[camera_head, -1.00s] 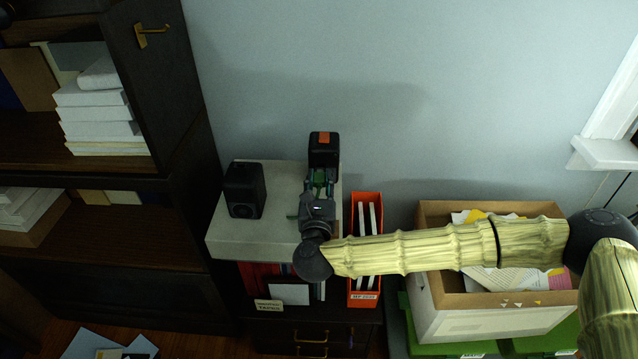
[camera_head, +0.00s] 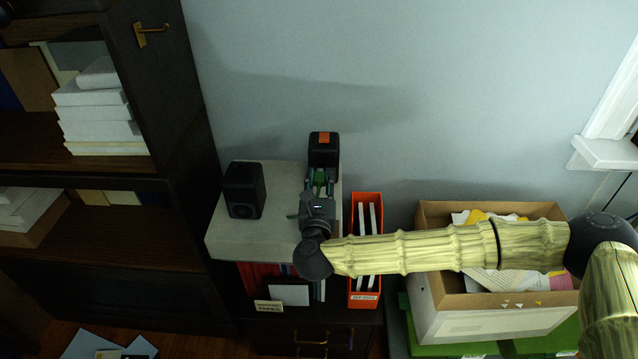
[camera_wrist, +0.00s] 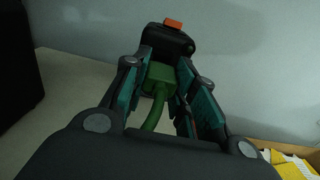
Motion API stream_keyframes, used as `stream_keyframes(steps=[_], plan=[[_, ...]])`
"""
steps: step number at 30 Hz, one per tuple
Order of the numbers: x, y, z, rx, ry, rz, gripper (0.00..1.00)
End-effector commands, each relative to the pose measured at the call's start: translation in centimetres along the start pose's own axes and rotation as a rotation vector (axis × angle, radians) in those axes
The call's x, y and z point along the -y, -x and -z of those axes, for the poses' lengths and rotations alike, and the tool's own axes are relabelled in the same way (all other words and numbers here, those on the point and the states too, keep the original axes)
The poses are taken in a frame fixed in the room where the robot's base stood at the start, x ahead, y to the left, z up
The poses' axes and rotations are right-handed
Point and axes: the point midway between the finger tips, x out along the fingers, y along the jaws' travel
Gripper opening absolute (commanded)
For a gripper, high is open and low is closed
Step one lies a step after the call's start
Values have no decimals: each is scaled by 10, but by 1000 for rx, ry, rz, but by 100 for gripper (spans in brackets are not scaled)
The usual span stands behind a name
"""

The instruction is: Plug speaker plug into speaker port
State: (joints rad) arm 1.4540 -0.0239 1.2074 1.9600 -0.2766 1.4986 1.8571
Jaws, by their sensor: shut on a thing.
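A black speaker with an orange patch on top (camera_head: 322,148) stands at the back of the pale shelf top, and its upper part shows in the wrist view (camera_wrist: 168,42). My gripper (camera_head: 319,172) is in front of it, its fingers pointing at the speaker. In the wrist view my gripper (camera_wrist: 168,75) is shut on a green plug (camera_wrist: 159,78) with a green cable curving down toward me. The plug's front end is close to the speaker's face. The speaker port is hidden behind the plug and fingers, so I cannot tell whether the plug is inside it.
Another black speaker (camera_head: 243,190) stands left on the pale shelf top (camera_head: 235,240). An orange file holder (camera_head: 363,292) is close on the right. A cardboard box of papers (camera_head: 480,325) stands farther right, and a dark bookcase (camera_head: 180,150) is at left.

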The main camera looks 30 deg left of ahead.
Motion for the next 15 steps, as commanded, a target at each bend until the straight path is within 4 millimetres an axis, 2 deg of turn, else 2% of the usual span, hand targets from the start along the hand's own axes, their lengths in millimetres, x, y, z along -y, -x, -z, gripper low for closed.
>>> stream_keyframes(steps=[15], plan=[[0, -12, 0, 0, 0, -1, 0]])
